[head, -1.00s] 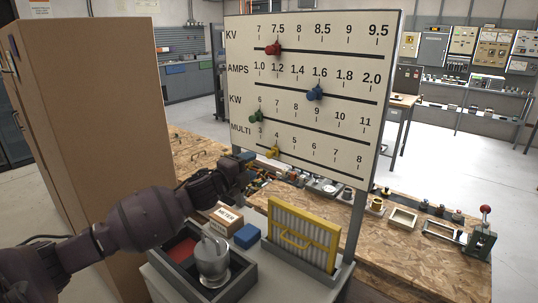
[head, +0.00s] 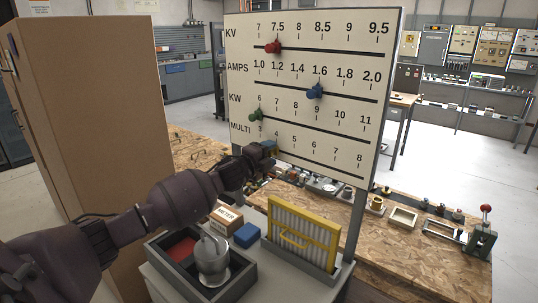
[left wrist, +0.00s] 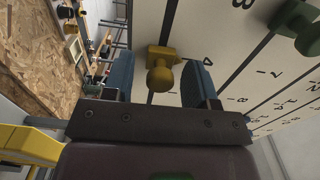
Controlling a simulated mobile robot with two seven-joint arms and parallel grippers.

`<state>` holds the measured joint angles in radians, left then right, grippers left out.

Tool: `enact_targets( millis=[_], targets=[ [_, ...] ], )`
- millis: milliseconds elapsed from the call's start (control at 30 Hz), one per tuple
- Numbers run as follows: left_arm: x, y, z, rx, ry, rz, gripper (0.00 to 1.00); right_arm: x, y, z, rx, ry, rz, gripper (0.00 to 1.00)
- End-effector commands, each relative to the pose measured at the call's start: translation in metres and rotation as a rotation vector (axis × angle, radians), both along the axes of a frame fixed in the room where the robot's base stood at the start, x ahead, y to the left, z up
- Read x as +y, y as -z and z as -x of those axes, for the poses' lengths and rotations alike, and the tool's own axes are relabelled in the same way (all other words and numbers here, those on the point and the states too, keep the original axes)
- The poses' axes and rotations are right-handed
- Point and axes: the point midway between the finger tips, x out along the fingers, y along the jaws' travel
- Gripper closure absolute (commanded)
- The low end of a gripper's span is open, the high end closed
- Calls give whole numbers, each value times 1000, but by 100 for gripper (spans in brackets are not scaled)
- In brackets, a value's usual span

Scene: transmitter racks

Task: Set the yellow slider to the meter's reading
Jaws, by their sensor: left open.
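The white board (head: 388,55) carries four scales with coloured sliders. The yellow slider (left wrist: 159,72) is on the lowest, MULTI, row; my gripper hides it in the head view. In the left wrist view it stands between the two blue fingertips of my left gripper (left wrist: 160,82), with gaps on both sides. My left gripper (head: 264,150) is open at the board, near the 4 of that row. A box labelled METER (head: 226,221) stands below the board; I cannot make out a reading. My right gripper is not in view.
Red (head: 272,47), blue (head: 314,91) and green (head: 255,114) sliders sit on the rows above. A tall cardboard box (head: 98,130) is at left.

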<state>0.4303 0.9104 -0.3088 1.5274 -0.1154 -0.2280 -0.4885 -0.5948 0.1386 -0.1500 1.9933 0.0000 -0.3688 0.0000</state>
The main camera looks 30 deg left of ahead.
Motion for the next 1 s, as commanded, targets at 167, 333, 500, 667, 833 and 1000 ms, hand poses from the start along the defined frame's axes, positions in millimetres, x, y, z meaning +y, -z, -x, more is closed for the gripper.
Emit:
enact_targets(
  millis=[167,333,500,667,833,1000],
  targets=[
    [0,0,0,0,0,0,57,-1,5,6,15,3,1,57],
    [0,0,0,0,0,0,83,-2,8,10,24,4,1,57],
    [0,0,0,0,0,0,100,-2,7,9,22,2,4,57],
    [-1,0,0,0,1,0,100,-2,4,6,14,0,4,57],
    [-17,-2,2,-1,2,3,100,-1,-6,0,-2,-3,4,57],
    [-55,-4,5,-2,4,5,100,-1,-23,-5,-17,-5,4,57]
  ],
)
